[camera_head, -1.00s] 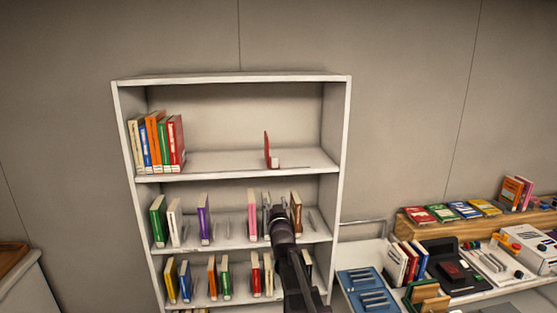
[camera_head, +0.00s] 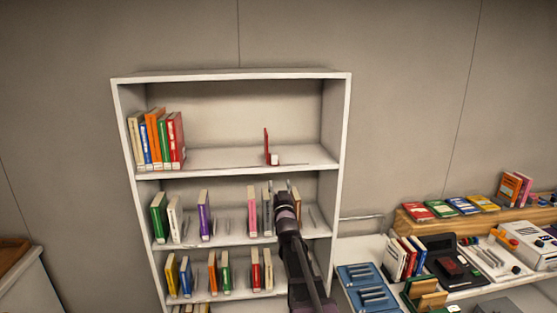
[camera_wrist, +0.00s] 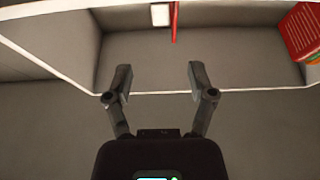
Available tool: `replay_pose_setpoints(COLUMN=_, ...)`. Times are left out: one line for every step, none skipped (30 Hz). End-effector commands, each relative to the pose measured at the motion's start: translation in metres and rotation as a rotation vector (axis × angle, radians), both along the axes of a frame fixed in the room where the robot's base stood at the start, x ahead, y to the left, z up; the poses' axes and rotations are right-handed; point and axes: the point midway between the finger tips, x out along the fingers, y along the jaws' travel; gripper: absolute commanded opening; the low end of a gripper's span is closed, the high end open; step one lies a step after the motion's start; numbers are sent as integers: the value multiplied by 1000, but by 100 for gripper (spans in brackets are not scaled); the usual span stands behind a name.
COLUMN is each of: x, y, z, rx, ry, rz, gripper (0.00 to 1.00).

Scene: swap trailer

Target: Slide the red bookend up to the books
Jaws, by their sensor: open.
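The red bookend (camera_head: 267,147) stands upright on the top shelf, right of its middle, with a small white block at its foot. In the wrist view the red bookend (camera_wrist: 174,24) shows as a thin strip at the top edge, beyond the fingers. The books (camera_head: 156,140) stand in a row at the left end of the same shelf, with a wide gap to the bookend. My gripper (camera_head: 280,187) is in front of the bookcase, below the top shelf's front edge. In the wrist view my gripper (camera_wrist: 159,80) is open, with nothing between its fingers.
The top shelf (camera_head: 222,160) is bare between books and bookend. The lower shelves hold several spaced books, including a purple book (camera_head: 204,212). A side table at the right carries a blue rack (camera_head: 362,275) and other items. A wooden ledge (camera_head: 411,225) holds flat books.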

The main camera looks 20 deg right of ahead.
Motion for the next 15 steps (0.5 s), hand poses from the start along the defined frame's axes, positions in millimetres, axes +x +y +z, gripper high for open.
replay_pose_setpoints(x=7, y=-2, z=4, rx=0, ry=0, rz=0, gripper=71)
replay_pose_setpoints(x=10, y=-3, z=5, rx=0, ry=0, rz=0, gripper=71)
replay_pose_setpoints(x=15, y=-4, z=7, rx=0, ry=0, rz=0, gripper=71)
replay_pose_setpoints(x=18, y=-5, z=9, rx=0, ry=0, rz=0, gripper=71)
replay_pose_setpoints(x=22, y=-6, z=11, rx=0, ry=0, rz=0, gripper=71)
replay_pose_setpoints(x=27, y=-7, z=13, rx=0, ry=0, rz=0, gripper=71)
replay_pose_setpoints(x=31, y=-8, z=15, rx=0, ry=0, rz=0, gripper=71)
replay_pose_setpoints(x=35, y=-10, z=17, rx=0, ry=0, rz=0, gripper=71)
replay_pose_setpoints(x=41, y=-11, z=19, rx=0, ry=0, rz=0, gripper=71)
replay_pose_setpoints(x=45, y=-12, z=21, rx=0, ry=0, rz=0, gripper=71)
replay_pose_setpoints(x=49, y=-14, z=23, rx=0, ry=0, rz=0, gripper=71)
replay_pose_setpoints(x=55, y=-15, z=25, rx=0, ry=0, rz=0, gripper=71)
replay_pose_setpoints(x=59, y=-16, z=27, rx=0, ry=0, rz=0, gripper=71)
replay_pose_setpoints(x=63, y=-17, z=29, rx=0, ry=0, rz=0, gripper=71)
replay_pose_setpoints(x=68, y=-19, z=31, rx=0, ry=1, rz=0, gripper=71)
